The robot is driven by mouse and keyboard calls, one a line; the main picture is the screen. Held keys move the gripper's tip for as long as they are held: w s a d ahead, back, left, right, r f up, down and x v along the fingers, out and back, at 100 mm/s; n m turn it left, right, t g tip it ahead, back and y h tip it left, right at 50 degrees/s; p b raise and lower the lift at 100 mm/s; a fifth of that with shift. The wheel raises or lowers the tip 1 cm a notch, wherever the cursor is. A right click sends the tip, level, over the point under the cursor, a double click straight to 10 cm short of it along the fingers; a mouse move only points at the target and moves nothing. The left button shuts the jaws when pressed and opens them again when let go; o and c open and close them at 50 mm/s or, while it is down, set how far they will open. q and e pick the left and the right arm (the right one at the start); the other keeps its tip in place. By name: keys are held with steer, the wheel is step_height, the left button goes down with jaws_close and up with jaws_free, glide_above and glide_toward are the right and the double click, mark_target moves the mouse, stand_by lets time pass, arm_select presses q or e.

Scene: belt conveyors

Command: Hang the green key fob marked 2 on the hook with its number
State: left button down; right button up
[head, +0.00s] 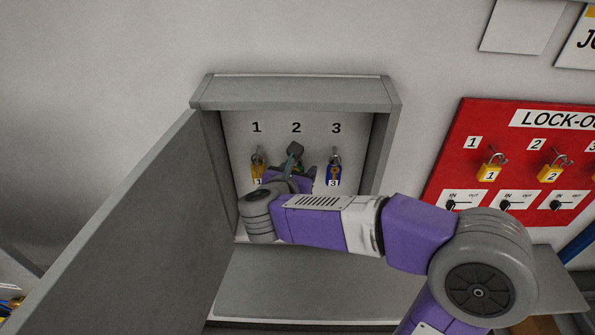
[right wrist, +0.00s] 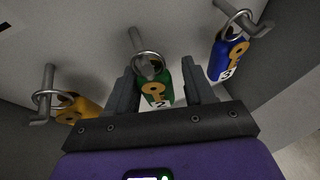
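The green fob marked 2 (right wrist: 163,88) hangs in the right wrist view, its metal ring (right wrist: 146,65) around the middle hook (right wrist: 135,45). My right gripper (right wrist: 160,72) is open, with one finger on each side of the green fob and a visible gap on both sides. In the head view my right gripper (head: 292,165) is inside the grey key cabinet (head: 290,92), below the number 2 (head: 296,127), and hides most of the green fob. My left gripper is not in view.
A yellow fob (head: 258,165) hangs under number 1 and a blue fob (head: 335,173) under number 3, close to the gripper's sides. The cabinet door (head: 130,230) stands open at left. A red lock-out board (head: 455,165) with yellow padlocks is at right.

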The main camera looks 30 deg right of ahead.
steer(key=shift+f, duration=0.1)
steer(key=shift+w+a, duration=0.15)
steer(key=b+v, duration=0.1)
steer(key=v, duration=0.6)
steer(key=shift+s, duration=0.25)
steer(key=shift+s+r, duration=0.1)
steer(key=shift+r, duration=0.15)
